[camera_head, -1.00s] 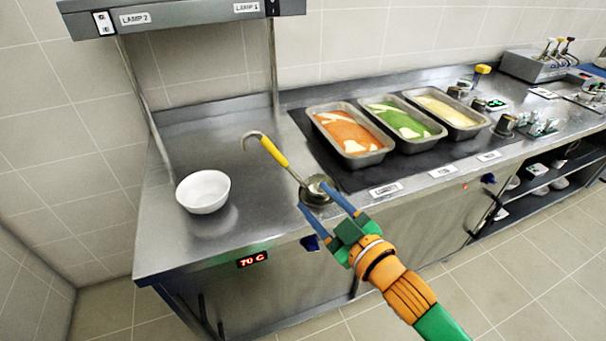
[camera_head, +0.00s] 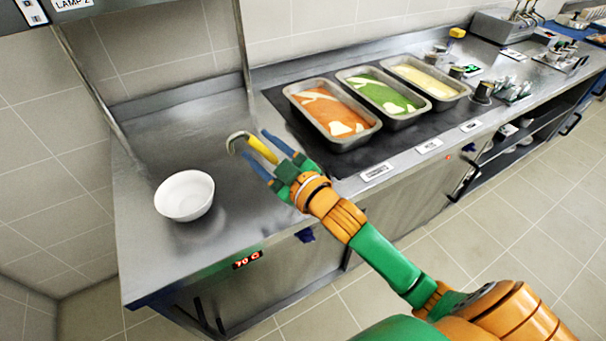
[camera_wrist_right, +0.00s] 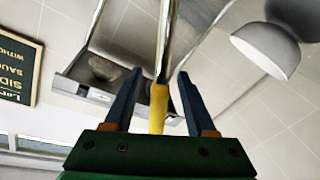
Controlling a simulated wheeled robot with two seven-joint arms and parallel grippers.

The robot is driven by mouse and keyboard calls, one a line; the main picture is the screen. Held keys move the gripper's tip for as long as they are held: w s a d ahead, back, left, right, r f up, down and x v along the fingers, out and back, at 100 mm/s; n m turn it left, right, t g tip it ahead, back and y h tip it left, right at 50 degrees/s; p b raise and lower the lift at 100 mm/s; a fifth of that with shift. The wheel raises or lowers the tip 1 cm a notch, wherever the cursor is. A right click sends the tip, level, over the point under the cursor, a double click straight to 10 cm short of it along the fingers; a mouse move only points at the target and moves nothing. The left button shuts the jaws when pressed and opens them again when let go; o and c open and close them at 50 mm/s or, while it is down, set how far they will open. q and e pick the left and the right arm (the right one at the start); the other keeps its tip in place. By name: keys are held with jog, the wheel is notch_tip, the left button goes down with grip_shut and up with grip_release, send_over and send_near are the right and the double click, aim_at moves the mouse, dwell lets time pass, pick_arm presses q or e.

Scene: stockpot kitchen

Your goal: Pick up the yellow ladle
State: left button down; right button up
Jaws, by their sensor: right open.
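The ladle's bowl is hidden behind my gripper and arm there. In the right wrist view the yellow handle (camera_wrist_right: 158,105) stands between the two blue fingers of my right gripper (camera_wrist_right: 158,82). The fingers are open, with a gap on both sides of the handle. My left gripper is not in view.
A white bowl (camera_head: 185,195) stands on the counter to the left. Three steel pans of orange, green and pale yellow food, the nearest an orange one (camera_head: 333,112), sit behind and right. A lamp post (camera_head: 243,60) rises at the back.

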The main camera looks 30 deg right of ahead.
jog(key=shift+s, duration=0.2)
jog(key=c, duration=0.6)
grip_shut()
dwell(0.5)
